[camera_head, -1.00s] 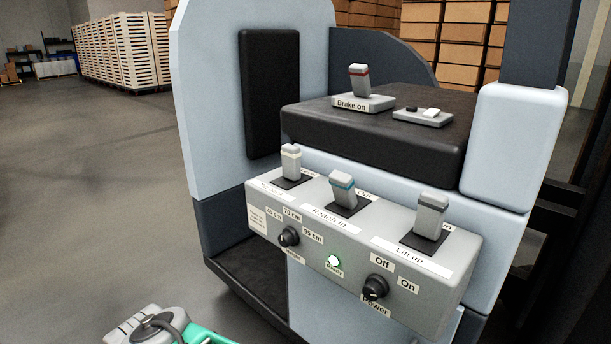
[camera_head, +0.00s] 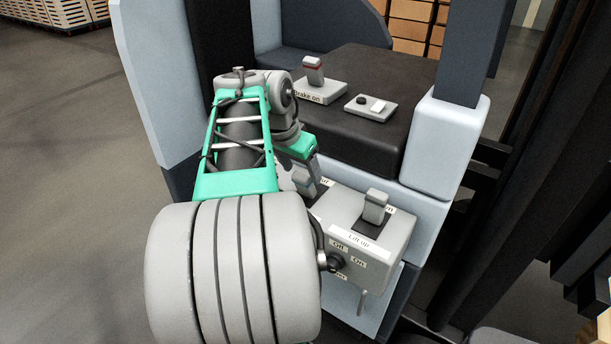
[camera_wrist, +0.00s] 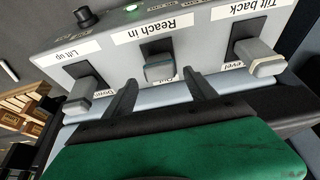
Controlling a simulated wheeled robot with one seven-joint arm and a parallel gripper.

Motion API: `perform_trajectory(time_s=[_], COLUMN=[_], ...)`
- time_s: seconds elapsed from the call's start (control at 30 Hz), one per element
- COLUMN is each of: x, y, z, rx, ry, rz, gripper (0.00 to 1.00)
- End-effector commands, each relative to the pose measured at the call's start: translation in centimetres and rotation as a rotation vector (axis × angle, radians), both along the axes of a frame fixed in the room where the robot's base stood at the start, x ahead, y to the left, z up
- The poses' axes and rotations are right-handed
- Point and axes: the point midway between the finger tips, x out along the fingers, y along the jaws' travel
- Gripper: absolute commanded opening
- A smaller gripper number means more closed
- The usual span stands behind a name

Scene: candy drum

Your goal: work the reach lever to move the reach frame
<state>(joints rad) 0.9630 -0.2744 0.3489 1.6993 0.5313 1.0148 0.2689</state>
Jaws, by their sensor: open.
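The reach lever (camera_wrist: 160,66), a grey handle with a teal band, stands in its slot beside the "Reach in" label (camera_wrist: 153,28), which reads upside down in the wrist view. My gripper (camera_wrist: 160,79) is open, with one dark finger on each side of the lever's line. The lever shows in the gap at the fingertips, with space on both sides. I cannot tell how far the fingers reach past it. In the head view my arm covers most of the reach lever and its label. The reach frame cannot be made out.
The lift lever (camera_wrist: 82,94) and the tilt lever (camera_wrist: 258,58) flank the reach lever closely. The power knob (camera_head: 331,261) is on the panel's front. A brake switch (camera_head: 314,76) labelled "Brake on" sits on the black top. A green light (camera_wrist: 131,8) is lit.

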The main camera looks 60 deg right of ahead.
Motion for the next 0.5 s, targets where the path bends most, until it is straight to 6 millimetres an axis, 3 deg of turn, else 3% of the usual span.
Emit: perform_trajectory(time_s=[0.23, 0.5], x=[-0.3, -0.3], y=[-1.7, -2.3], z=[-4.4, -5.8], rx=[0.003, 0.001], ry=[0.002, 0.000], rz=[0.002, 0.005], gripper=[0.65, 0.65])
